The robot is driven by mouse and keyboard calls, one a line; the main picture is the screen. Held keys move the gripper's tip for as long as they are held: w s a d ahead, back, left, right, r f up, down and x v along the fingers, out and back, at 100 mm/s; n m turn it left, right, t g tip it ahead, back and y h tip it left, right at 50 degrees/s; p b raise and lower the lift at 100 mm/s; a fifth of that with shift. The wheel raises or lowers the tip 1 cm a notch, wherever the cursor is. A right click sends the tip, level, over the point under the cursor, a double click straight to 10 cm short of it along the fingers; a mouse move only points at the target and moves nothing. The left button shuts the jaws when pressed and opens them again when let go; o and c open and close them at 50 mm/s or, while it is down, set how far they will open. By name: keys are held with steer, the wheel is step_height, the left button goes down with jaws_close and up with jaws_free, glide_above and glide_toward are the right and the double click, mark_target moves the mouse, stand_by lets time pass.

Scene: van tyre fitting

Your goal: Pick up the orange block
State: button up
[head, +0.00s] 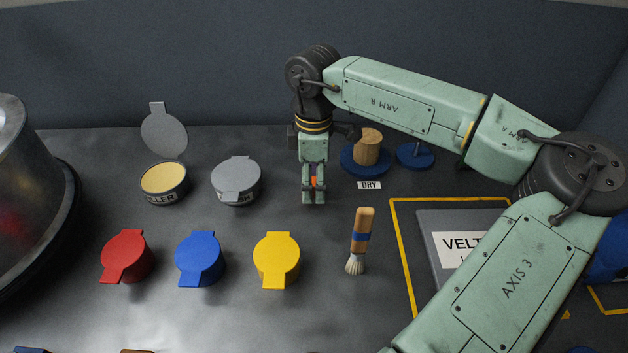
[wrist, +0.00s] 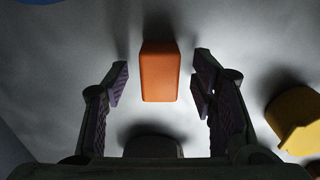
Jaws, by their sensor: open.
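The orange block (wrist: 160,72) stands out in the wrist view, upper middle, between and slightly beyond the two fingertips. My gripper (wrist: 158,82) is open, with one dark padded finger on each side of the block and a visible gap to both. In the head view my gripper (head: 314,196) points down at the table, and only a small orange patch of the block (head: 314,183) shows between its fingers. The rest of the block is hidden there by the gripper.
Open filler tin (head: 163,181) and grey lidded tin (head: 236,183) stand left; red (head: 127,256), blue (head: 200,258) and yellow (head: 276,259) lidded pots stand in front. A brush (head: 361,240) lies front right. Blue stand with wooden cylinder (head: 367,147) is close right.

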steer(key=shift+f, duration=0.4)
steer(key=shift+c, duration=0.2)
jaws_close()
